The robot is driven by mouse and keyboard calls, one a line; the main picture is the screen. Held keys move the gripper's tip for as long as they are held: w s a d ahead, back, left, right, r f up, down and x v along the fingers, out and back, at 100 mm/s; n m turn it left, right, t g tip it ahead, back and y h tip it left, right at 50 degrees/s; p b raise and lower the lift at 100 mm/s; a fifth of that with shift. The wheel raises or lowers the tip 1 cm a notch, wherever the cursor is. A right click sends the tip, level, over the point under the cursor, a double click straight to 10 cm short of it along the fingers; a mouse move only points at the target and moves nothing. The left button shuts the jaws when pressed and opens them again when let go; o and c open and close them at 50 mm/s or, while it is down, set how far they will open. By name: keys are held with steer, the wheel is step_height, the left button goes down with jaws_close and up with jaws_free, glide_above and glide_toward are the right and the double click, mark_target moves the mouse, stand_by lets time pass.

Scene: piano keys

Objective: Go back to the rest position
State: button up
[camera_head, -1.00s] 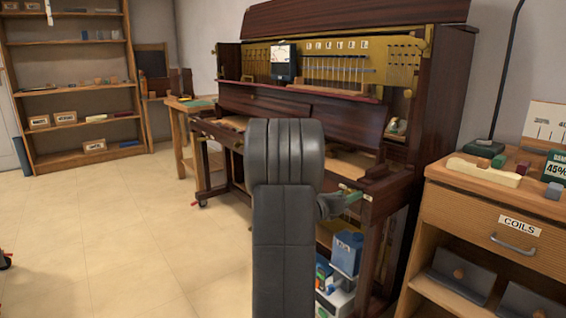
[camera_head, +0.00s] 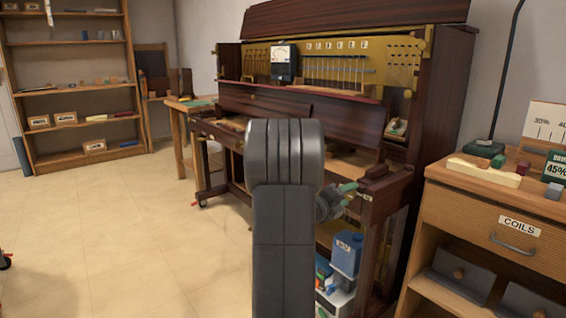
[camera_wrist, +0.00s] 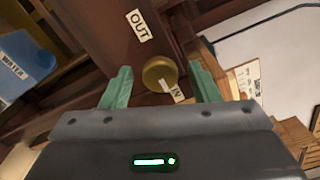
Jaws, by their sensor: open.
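My gripper (camera_head: 346,190) is at the right of my dark arm, in front of the lower part of the opened piano (camera_head: 260,101). Its green fingers are apart in the wrist view (camera_wrist: 162,84), with nothing clasped. A round brass knob (camera_wrist: 156,69) lies beyond the gap between the fingers, on a dark wooden post (camera_wrist: 115,35). A white "OUT" label (camera_wrist: 140,25) is on the post, and a smaller label (camera_wrist: 173,91) sits just below the knob. I cannot tell the distance from fingertips to knob. My arm hides the piano's lower middle.
A wooden cabinet marked "COILS" (camera_head: 470,220) stands close at the right, with blocks on top. A blue container (camera_head: 347,253) sits below my gripper; it also shows in the wrist view (camera_wrist: 25,62). A shelf (camera_head: 70,85) stands far left.

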steer(key=n+p, duration=0.1)
steer(key=n, duration=0.1)
steer(key=shift+r+n, duration=0.1)
steer(key=shift+n, duration=0.3)
steer(key=shift+r+n+p, duration=0.15)
steer(key=shift+n+p, duration=0.7)
steer(key=shift+n, duration=0.15)
steer(key=shift+n+p, duration=1.1)
steer(key=shift+f+n+p, duration=0.2)
steer(key=shift+n+p, duration=0.25)
steer(key=shift+n, duration=0.05)
steer(key=shift+f, duration=0.1)
